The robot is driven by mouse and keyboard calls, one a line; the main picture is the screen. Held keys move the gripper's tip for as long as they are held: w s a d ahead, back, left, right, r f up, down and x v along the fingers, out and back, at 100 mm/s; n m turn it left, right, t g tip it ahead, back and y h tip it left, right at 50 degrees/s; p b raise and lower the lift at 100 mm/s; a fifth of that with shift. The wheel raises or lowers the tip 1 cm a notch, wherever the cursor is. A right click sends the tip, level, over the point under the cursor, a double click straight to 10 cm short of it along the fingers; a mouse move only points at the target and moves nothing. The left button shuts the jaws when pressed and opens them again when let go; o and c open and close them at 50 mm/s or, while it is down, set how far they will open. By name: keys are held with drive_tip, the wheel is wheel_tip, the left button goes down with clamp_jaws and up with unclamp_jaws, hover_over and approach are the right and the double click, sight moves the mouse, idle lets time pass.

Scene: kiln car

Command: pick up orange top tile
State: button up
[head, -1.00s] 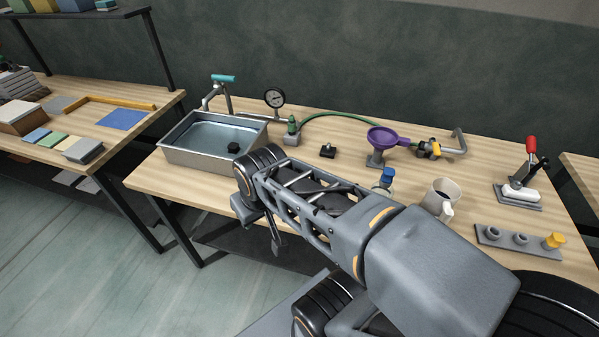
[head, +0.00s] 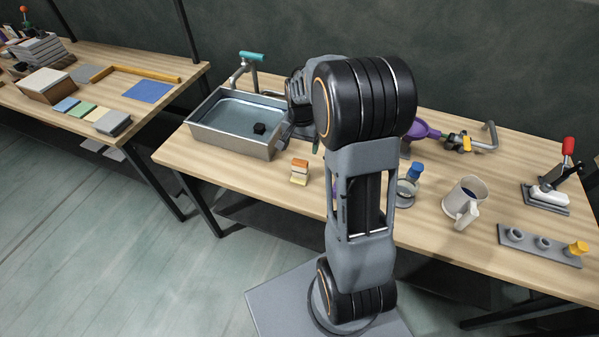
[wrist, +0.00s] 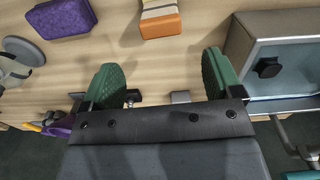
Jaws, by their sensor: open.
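The orange top tile (head: 300,163) lies on a small stack with cream and orange layers, on the bench just right of the sink in the head view. In the wrist view the orange tile (wrist: 161,25) shows at the top edge, with paler layers beyond it. My gripper (wrist: 161,78) is open, with its two green pads wide apart and nothing between them. The stack lies beyond the pads, between their lines and apart from them. In the head view my arm hides most of the gripper.
A metal sink (head: 232,148) stands left of the stack; its edge is close to one pad in the wrist view. A purple block (wrist: 62,17) lies on the other side. A mug (head: 464,203) stands further right. Bare bench surrounds the stack.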

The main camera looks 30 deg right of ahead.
sight(300, 161)
wheel_tip(300, 161, down, 10)
drive_tip(key=shift+a+f+p, duration=0.1)
drive_tip(key=shift+f+p, duration=0.15)
drive_tip(key=shift+p, duration=0.35)
drive_tip(key=shift+c, duration=0.4)
drive_tip(key=c, duration=0.9)
drive_tip(key=shift+c, duration=0.2)
drive_tip(key=shift+r, duration=0.15)
